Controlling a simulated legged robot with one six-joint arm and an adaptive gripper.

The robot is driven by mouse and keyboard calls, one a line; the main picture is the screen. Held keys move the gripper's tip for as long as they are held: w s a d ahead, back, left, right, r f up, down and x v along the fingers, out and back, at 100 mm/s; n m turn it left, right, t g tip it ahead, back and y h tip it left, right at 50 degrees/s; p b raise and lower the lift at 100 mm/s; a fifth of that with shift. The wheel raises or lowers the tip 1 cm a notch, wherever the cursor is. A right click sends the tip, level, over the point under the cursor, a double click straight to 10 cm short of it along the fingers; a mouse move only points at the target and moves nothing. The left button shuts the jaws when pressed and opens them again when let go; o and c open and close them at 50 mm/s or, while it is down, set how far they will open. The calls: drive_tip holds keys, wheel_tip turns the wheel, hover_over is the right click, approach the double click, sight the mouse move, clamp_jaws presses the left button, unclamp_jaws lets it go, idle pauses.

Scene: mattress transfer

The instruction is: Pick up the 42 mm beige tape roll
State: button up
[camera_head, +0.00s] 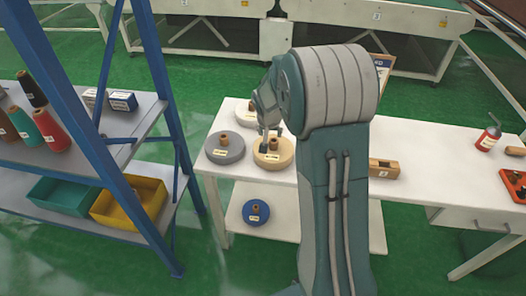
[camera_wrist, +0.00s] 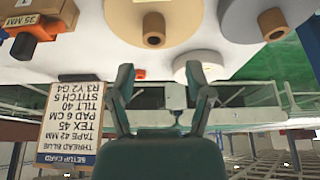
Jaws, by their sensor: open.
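A beige tape roll (camera_head: 285,158) with a brown core lies flat on the white table in the head view, its label too small to read.
A grey roll (camera_head: 223,156) lies left of the beige one, and a pale roll (camera_head: 246,107) behind. A blue roll (camera_head: 256,212) is on the lower shelf. A setup card (camera_wrist: 75,135) reads "TAPE 42 MM". A blue-framed rack (camera_head: 150,75) stands left.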

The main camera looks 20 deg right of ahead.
sight(275, 142)
drive_tip(key=d+f, duration=0.1)
drive_tip(key=w+d+f, duration=0.1)
drive_tip(key=f, duration=0.1)
drive_tip(key=d+f, duration=0.1)
drive_tip(key=shift+w+d+f, duration=0.25)
drive_tip(key=shift+d+f, duration=0.1)
drive_tip(key=shift+f, duration=0.05)
drive_tip(key=shift+w+a+f, duration=0.1)
drive_tip(key=shift+a+f, duration=0.1)
drive_tip(key=shift+w+a+f, duration=0.4)
drive_tip(key=shift+a+f, duration=0.05)
drive_tip(key=shift+f, duration=0.2)
drive_tip(key=x, duration=0.3)
drive_tip(key=shift+w+d, duration=0.1)
drive_tip(key=shift+d, duration=0.2)
drive_tip(key=shift+d+f, duration=0.2)
drive_tip(key=shift+d, duration=0.35)
drive_tip(key=shift+a, duration=0.4)
clamp_jaws()
drive_tip(key=shift+a, duration=0.2)
